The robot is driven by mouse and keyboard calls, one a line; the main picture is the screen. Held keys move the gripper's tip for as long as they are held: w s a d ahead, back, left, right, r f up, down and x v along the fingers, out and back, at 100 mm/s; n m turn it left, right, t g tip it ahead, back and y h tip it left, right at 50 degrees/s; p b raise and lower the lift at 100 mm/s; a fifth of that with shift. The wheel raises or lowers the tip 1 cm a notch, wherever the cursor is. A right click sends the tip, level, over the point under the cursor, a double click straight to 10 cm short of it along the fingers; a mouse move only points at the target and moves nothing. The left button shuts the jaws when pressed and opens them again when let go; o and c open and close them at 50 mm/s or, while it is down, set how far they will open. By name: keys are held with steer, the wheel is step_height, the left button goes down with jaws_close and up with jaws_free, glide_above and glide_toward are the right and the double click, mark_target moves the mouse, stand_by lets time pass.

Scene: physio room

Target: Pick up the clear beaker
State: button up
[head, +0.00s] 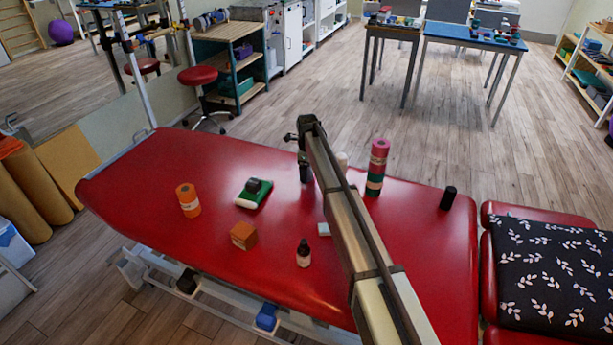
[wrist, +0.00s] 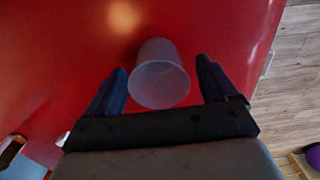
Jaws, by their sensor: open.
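The clear beaker (wrist: 160,78) shows in the wrist view as a pale, see-through cup over the red table top (wrist: 60,60). Its round rim faces the camera. My gripper (wrist: 162,66) is open, with one dark finger on each side of the beaker and a gap showing at both sides. I cannot tell how far down the fingers reach beside it. In the head view I cannot make out the beaker, and my arm covers part of the table.
On the red table (head: 140,180) stand an orange roll (head: 188,200), a green item (head: 254,194), an orange-brown block (head: 243,235), a dropper bottle (head: 303,253), a stacked pink-and-green cylinder (head: 376,167) and a black cylinder (head: 448,198). The table's left part is clear.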

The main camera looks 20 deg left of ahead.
steer(key=shift+f, duration=0.4)
steer(key=shift+c, duration=0.3)
steer(key=c, duration=1)
steer(key=shift+c, duration=0.2)
steer(key=shift+r, duration=0.15)
